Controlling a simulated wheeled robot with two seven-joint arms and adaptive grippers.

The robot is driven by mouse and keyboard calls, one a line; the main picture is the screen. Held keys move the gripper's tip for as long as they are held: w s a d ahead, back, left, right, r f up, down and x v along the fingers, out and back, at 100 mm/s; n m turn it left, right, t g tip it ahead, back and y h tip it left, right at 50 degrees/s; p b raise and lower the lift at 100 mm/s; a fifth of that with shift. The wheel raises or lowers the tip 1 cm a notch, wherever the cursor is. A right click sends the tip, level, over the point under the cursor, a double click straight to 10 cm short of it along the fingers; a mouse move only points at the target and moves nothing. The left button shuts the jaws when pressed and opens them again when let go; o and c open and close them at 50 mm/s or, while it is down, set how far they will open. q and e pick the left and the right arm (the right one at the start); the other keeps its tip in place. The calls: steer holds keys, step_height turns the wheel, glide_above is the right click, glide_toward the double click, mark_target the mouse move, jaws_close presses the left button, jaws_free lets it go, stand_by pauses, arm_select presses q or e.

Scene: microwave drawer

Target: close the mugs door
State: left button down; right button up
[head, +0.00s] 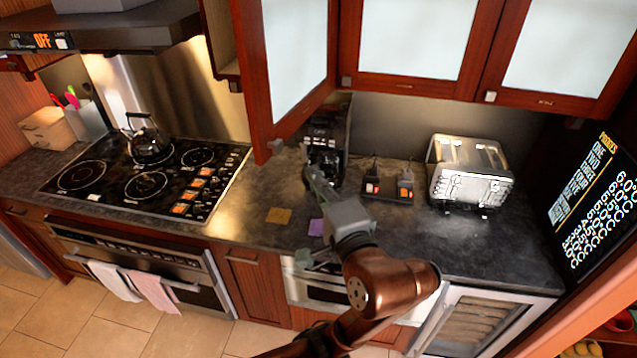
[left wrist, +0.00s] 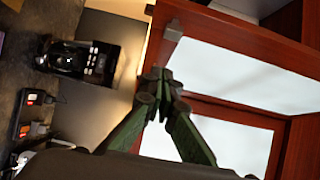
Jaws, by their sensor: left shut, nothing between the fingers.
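An upper cabinet door (head: 258,82) with a red-brown wood frame and frosted glass stands swung open at the top centre of the head view. Its small metal knob (head: 276,145) is at the lower corner. The door, with its pale panel, also shows in the left wrist view (left wrist: 250,78). No mugs can be seen. My left gripper (head: 309,172) is below and right of the door's lower edge in the head view. In the left wrist view its fingertips (left wrist: 160,76) are together and empty, in front of the cabinet; contact with the door cannot be told. My right gripper is out of view.
Two closed glass doors (head: 415,38) are right of the open one. A black coffee maker (head: 327,135) stands behind my gripper. A toaster (head: 468,168) is to the right on the dark counter (head: 265,190). A stove (head: 145,178) with a kettle (head: 148,140) is left.

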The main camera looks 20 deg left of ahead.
arm_select(q)
steer(key=w+a+p, duration=0.1)
steer(key=w+a, duration=0.2)
steer(key=a, duration=0.4)
steer(key=shift+w+a, duration=0.3)
steer(key=shift+a, duration=0.1)
